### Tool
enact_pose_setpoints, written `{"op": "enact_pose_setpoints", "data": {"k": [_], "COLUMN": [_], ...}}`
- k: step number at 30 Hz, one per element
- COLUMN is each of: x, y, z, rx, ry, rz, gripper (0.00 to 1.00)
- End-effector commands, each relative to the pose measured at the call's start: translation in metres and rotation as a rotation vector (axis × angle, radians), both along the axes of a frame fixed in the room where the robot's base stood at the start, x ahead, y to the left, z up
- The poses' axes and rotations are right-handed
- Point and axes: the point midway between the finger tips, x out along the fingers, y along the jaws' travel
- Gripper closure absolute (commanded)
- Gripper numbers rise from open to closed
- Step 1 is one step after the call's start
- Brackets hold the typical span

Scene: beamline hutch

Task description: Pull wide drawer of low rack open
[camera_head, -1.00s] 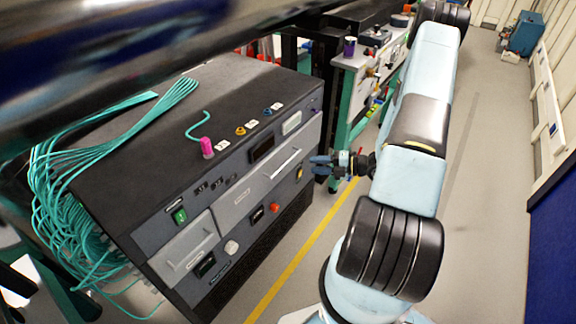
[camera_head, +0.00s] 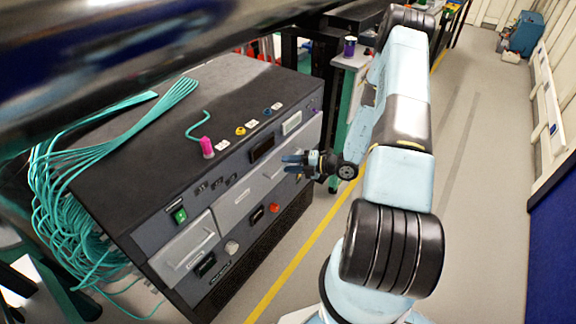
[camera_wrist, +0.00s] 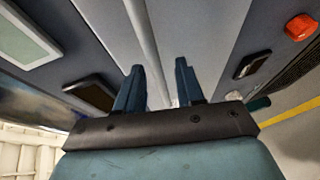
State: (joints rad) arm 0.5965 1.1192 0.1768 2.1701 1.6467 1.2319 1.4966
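The low rack (camera_head: 150,207) is a dark cabinet with a grey front on the left in the head view. Its wide drawer (camera_head: 236,204) is a light grey panel, flush with the front, with a long bar handle. In the wrist view the drawer front (camera_wrist: 205,25) fills the middle, and the pale handle bar (camera_wrist: 146,40) runs lengthwise between my fingertips. My gripper (camera_head: 291,163) is at the drawer's handle end and hides part of the handle in the head view. In the wrist view my gripper (camera_wrist: 159,68) is open, one finger each side of the bar. I cannot tell whether they touch it.
A smaller drawer (camera_head: 184,255) sits at lower left of the rack front. A red button (camera_head: 273,208) and a green switch (camera_head: 180,215) are on the front. A pink object (camera_head: 207,147) and teal cables (camera_head: 60,170) are on top. The floor (camera_head: 480,200) at right is clear.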

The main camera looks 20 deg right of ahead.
Motion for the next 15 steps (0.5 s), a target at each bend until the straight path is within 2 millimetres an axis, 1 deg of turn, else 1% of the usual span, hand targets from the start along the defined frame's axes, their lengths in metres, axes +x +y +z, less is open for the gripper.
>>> {"op": "enact_pose_setpoints", "data": {"k": [2,13,15], "x": [-0.0001,-0.0003,-0.0004], "y": [-0.0001,-0.0002,-0.0003], "z": [0.0000,-0.0001,-0.0003], "rx": [0.000,0.000,-0.001], "ry": [0.000,0.000,0.001], "rz": [0.000,0.000,0.000], "gripper": [0.63,0.99,1.00]}}
